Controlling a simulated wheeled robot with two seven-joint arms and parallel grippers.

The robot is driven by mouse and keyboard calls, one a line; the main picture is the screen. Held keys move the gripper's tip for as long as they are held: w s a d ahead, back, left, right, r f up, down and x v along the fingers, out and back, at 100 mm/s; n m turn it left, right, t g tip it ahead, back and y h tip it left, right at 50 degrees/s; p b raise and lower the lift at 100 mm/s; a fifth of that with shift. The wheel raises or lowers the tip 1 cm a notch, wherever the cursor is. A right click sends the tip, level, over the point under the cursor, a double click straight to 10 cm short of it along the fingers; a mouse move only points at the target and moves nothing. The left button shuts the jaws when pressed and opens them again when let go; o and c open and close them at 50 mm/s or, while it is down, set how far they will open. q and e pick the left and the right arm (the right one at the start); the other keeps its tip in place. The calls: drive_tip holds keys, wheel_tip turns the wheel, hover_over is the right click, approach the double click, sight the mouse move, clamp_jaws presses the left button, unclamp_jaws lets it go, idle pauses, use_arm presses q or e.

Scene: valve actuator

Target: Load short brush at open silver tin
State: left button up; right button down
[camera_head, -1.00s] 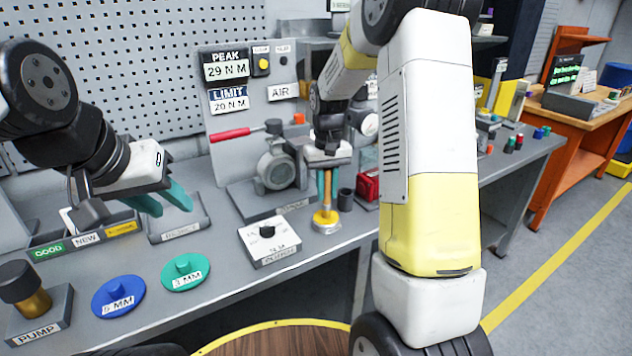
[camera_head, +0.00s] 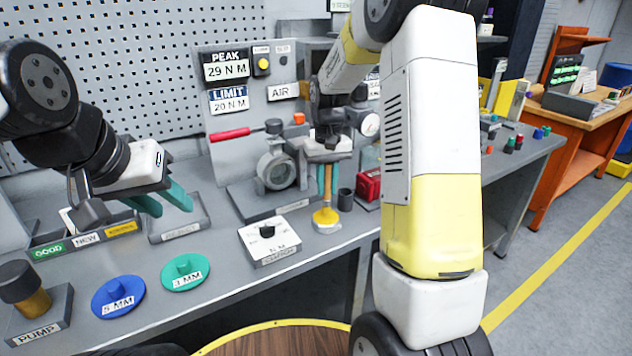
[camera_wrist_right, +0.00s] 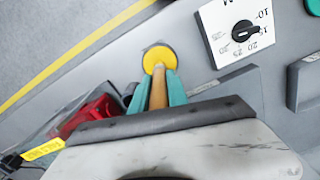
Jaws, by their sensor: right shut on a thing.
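My right gripper (camera_head: 327,190) is shut on the short brush (camera_head: 327,182), whose tan handle points down between the teal fingers. Below it the open silver tin (camera_head: 326,228) stands near the bench's front edge, with yellow showing at its top. In the right wrist view the brush (camera_wrist_right: 158,90) runs from between the fingers (camera_wrist_right: 158,78) to the yellow round top of the tin (camera_wrist_right: 159,58). I cannot tell whether the bristles touch the yellow. My left gripper (camera_head: 172,208) is open and empty above a grey tray at the left.
A white torque dial box (camera_head: 268,246) stands left of the tin. A dark cup (camera_head: 346,200) and a red box (camera_head: 368,186) are close on its right. The valve with its red lever (camera_head: 230,135) is behind. Green and blue discs (camera_head: 118,297) lie front left.

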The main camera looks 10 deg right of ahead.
sight(327, 166)
drive_tip(key=shift+r, duration=2.7)
drive_tip(key=shift+s, duration=0.1)
